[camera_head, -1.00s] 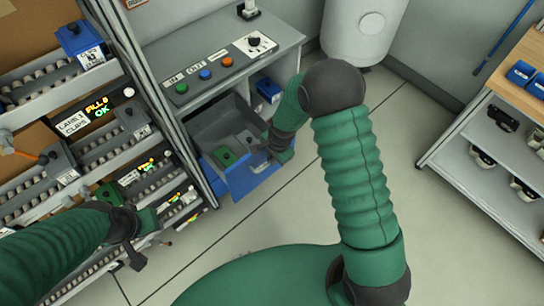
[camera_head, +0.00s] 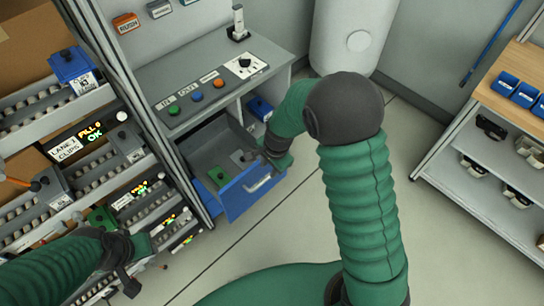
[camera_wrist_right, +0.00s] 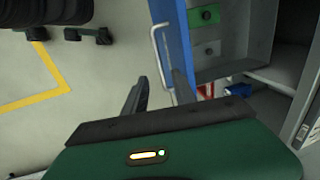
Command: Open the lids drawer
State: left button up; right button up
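A grey drawer with a blue front (camera_head: 236,200) is pulled out under the control desk; no label on it is readable. Its pale handle (camera_head: 258,183) is on the front and also shows in the right wrist view (camera_wrist_right: 155,50). My right gripper (camera_head: 276,158) is by the right end of the drawer front, partly hidden by its own wrist. In the wrist view its fingers (camera_wrist_right: 160,78) are apart, with the handle's near end between or just beyond the tips; contact cannot be told. My left gripper (camera_head: 132,272) is at lower left, away from the drawer; its fingers are unclear.
Inside the drawer lie a green block (camera_head: 219,176) and a grey piece with a knob (camera_head: 242,158). The desk (camera_head: 200,75) carries coloured buttons. Lane racks (camera_head: 85,165) stand close on the left. A shelf unit (camera_head: 480,150) stands right. The floor before the drawer is clear.

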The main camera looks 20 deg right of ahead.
notch_tip(320, 180, up, 8)
jog(key=s, duration=0.1)
jog(key=shift+s+d+r, duration=0.2)
jog(key=shift+s+d, duration=0.05)
jog(key=s+n, duration=1.2)
jog(key=n, duration=0.2)
jog(key=shift+s+a+t+h, duration=0.2)
jog(key=shift+a+t+h, duration=0.1)
jog(key=shift+h, duration=0.1)
jog(key=shift+s+r, duration=0.15)
jog(key=shift+s, duration=0.05)
jog(key=shift+w, duration=0.1)
